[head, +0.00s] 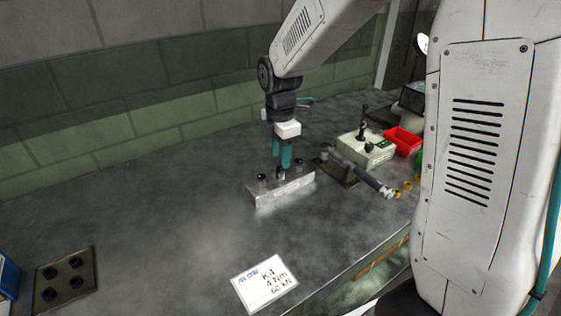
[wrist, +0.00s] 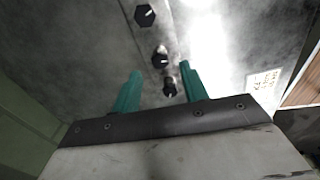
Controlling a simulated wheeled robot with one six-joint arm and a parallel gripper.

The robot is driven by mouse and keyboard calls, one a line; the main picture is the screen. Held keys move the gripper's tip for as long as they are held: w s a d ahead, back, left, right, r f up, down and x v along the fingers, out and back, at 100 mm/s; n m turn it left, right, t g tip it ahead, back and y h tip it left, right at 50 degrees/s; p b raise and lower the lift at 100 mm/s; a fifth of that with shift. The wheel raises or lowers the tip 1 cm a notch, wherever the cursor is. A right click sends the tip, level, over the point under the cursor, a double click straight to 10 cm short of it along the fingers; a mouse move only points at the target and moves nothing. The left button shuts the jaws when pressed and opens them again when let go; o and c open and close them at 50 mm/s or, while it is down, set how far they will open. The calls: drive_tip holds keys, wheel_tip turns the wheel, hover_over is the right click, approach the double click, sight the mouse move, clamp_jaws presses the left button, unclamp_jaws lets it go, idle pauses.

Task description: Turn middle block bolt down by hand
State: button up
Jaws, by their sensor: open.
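The metal block (head: 290,190) stands on the grey bench under my gripper in the head view. Three dark-headed bolts stand in a row along it. The middle bolt (head: 280,173) is just below my gripper (head: 280,160). In the wrist view the middle bolt (wrist: 160,59) shows just past the teal fingertips of my gripper (wrist: 161,73). Another end bolt (wrist: 169,89) shows between the fingers, and the other end bolt (wrist: 145,15) is at the top edge. My gripper is open and points down. I cannot tell whether a finger touches any bolt.
Right of the block are a dark plate with a grey-handled tool (head: 365,176), a pale control box (head: 366,149) and a red bin (head: 403,141). A label card (head: 264,283) lies in front.

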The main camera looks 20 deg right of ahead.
sight(280, 168)
drive_tip(key=shift+f, duration=1.55)
clamp_jaws()
drive_tip(key=shift+m, duration=0.4)
